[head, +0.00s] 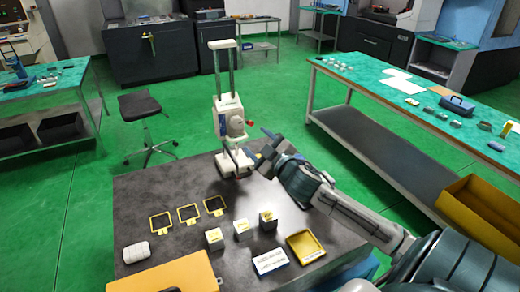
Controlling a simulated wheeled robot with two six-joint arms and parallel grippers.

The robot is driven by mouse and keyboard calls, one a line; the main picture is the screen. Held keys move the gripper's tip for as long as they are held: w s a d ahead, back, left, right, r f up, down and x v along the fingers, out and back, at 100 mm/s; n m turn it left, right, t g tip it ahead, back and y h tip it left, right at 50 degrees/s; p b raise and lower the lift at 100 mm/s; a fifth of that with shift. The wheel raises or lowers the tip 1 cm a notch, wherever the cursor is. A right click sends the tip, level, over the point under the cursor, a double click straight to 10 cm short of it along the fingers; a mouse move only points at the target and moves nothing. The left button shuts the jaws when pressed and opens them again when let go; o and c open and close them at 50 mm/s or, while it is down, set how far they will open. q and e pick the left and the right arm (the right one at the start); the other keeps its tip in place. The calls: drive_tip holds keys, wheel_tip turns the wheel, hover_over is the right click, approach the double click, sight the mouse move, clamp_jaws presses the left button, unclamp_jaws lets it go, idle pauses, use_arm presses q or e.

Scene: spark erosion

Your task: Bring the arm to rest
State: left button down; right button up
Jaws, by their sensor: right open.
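My right arm comes in from the lower right and reaches over the dark grey table (150,190). My right gripper (258,150) is open, in the air beside the white upright machine (231,118) at the table's back edge. I see nothing between its fingers. I cannot tell whether a fingertip touches the machine. My left gripper is not in view.
A yellow tray (305,247), a white-topped card (269,261), a white rounded object (136,252) and an orange case (170,275) lie nearer me. A stool (144,112) stands behind left.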

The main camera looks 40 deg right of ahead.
drive_tip(key=shift+s, duration=0.3)
idle(0.4)
